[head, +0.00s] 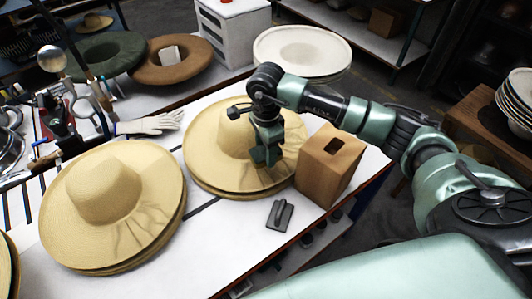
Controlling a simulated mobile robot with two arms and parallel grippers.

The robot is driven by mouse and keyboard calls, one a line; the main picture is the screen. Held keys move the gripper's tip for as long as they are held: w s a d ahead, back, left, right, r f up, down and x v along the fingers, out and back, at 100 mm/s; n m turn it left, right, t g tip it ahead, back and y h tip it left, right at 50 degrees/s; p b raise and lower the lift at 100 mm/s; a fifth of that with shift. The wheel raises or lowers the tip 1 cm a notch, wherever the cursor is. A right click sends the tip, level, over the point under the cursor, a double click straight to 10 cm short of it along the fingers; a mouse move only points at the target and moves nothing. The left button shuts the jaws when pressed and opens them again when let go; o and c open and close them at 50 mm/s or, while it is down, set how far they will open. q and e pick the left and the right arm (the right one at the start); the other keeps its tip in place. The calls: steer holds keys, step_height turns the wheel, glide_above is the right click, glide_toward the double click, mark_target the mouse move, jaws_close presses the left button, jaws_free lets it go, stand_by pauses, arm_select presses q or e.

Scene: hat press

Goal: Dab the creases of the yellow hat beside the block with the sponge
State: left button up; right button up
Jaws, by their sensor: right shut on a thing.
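The yellow hat (207,158) beside the block lies on a stack of similar hats on the white table. Creases show on its brim at the right, near my gripper. The wooden block (325,168), with a slot in its top, stands just right of it. My right gripper (264,158) points down over the right side of this hat, shut on a small dark green thing, apparently the sponge. The gripper hides much of it, and I cannot tell whether it touches the hat. My left gripper is not in view.
A second yellow hat stack (105,200) with a creased brim lies to the left. A grey handled tool (280,214) lies near the front edge. A white glove (150,124) and brown hat (177,62) lie behind. Bare table shows between tool and left stack.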

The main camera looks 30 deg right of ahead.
steer(key=shift+r+p, duration=1.6)
steer(key=shift+r, duration=1.95)
steer(key=shift+s, duration=0.1)
